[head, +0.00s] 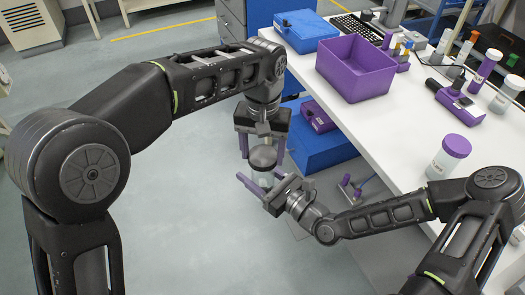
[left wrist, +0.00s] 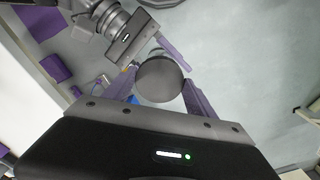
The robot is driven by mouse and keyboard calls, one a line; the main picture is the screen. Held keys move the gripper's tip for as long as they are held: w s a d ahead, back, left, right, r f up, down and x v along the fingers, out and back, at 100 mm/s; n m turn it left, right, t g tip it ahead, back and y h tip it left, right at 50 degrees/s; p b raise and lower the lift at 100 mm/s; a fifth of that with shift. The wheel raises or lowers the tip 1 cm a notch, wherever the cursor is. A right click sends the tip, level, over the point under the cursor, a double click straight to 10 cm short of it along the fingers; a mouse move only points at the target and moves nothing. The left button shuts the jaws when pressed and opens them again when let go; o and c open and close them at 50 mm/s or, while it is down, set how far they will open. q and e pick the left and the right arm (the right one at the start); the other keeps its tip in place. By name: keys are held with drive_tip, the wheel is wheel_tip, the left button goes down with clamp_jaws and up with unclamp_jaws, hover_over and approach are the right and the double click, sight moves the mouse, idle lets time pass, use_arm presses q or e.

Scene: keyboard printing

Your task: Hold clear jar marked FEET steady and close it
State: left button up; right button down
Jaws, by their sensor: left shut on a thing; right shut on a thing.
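The jar (head: 265,179) is held in the air beyond the table's left edge, looks upright, and has a clear body. Its dark grey round lid (head: 262,157) is on top and also shows from above in the left wrist view (left wrist: 160,80). My left gripper (head: 262,153) points down with its purple fingers on both sides of the lid, shut on it. My right gripper (head: 262,182) comes from the right, lower down, shut around the jar's body. No FEET marking is readable. Whether the lid is seated on the rim is hidden.
The white table (head: 405,135) lies to the right, with a purple bin (head: 356,68), a blue box (head: 306,30) and a purple-lidded jar (head: 449,156). Open floor lies beneath the held jar.

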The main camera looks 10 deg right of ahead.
sight(263, 180)
use_arm(q)
drive_tip(key=shift+f, duration=0.1)
drive_tip(key=shift+f, duration=0.8)
drive_tip(key=shift+f, duration=0.6)
idle(0.4)
